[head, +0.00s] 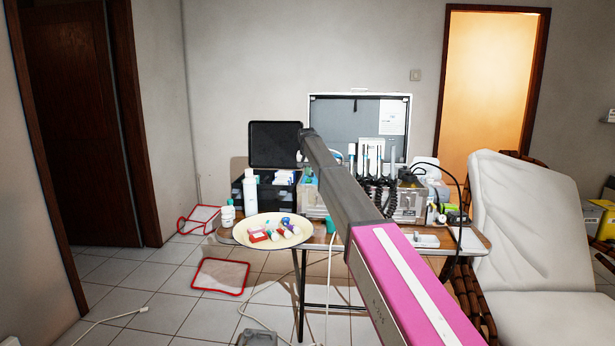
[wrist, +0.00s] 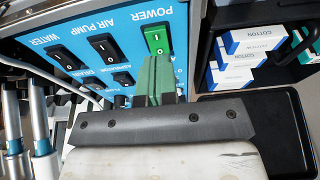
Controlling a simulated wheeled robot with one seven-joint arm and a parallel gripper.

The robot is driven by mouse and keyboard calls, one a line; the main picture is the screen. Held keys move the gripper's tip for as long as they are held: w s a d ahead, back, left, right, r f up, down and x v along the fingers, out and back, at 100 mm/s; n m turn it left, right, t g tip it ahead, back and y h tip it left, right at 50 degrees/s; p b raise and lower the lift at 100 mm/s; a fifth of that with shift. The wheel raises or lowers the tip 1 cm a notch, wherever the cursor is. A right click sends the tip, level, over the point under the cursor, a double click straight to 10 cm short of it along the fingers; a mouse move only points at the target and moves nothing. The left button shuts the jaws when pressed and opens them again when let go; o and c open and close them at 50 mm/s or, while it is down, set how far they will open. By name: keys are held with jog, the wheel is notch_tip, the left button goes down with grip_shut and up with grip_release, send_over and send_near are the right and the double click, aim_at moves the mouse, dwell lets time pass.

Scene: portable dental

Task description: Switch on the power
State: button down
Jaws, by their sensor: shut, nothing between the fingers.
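In the wrist view the blue control panel (wrist: 85,22) appears upside down. Its green power switch (wrist: 157,40) sits under the label "POWER". My gripper (wrist: 158,62) is shut and empty, with its green fingertips right at the lower edge of the power switch in the picture. I cannot tell whether they touch it. In the head view the open dental case (head: 358,112) stands on the table (head: 318,240), and my arm crosses in front of it. My gripper and the power switch are hidden there.
Black air pump (wrist: 102,46) and water (wrist: 65,57) switches sit left of the power switch, with smaller switches below. Cotton boxes (wrist: 250,40) lie in a dark tray at right. Handpieces (wrist: 40,125) stand at left. A plate (head: 240,233) rests at the table's front left.

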jog(key=s+v, duration=0.2)
jog(key=v, duration=1)
jog(key=shift+f, duration=0.35)
